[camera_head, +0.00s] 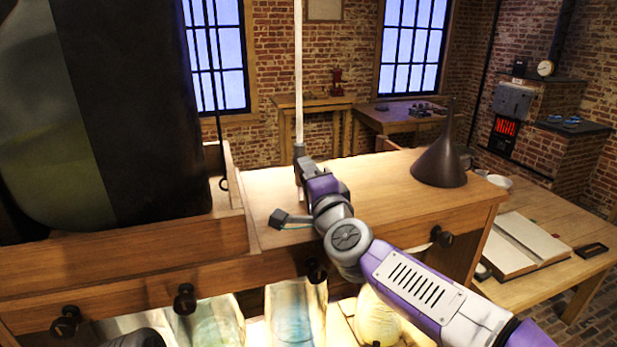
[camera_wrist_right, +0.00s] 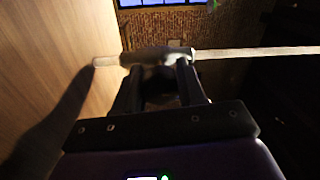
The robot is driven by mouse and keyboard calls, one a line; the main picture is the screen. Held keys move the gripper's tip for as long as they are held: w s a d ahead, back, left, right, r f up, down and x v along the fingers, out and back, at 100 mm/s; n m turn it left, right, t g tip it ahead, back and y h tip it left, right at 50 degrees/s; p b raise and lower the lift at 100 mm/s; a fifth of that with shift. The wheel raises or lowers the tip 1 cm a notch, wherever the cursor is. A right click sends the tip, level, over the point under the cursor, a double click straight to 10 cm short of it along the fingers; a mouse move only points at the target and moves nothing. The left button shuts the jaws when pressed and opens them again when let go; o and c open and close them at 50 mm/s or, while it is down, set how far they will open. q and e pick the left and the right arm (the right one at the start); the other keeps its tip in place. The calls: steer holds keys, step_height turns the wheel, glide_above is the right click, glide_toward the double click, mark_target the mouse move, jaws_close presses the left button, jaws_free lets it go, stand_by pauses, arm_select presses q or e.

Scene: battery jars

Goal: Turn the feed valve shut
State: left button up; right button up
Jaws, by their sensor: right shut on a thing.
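Several dark round knobs (camera_head: 185,297) sit along the front of the wooden bench, with more at the middle (camera_head: 315,270) and right (camera_head: 441,237). I cannot tell which of them, if any, is the feed valve. My right gripper (camera_head: 301,165) is above the bench top, shut on a pale rod (camera_head: 298,70) that stands upright. In the right wrist view my right gripper (camera_wrist_right: 157,60) closes on a dark sleeve of the rod (camera_wrist_right: 255,53). The rod's short pale lower tip shows over the wood. My left gripper is not in view.
A large glass vessel (camera_head: 50,130) fills the left behind a wooden rail. A dark funnel (camera_head: 440,165) stands on the bench top (camera_head: 375,190) at right. Lit glass jars (camera_head: 293,315) stand below. An open book (camera_head: 525,245) lies on the right table.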

steer(key=o, duration=1)
steer(key=shift+o, duration=0.2)
steer(key=v, duration=0.7)
steer(key=shift+s, duration=0.35)
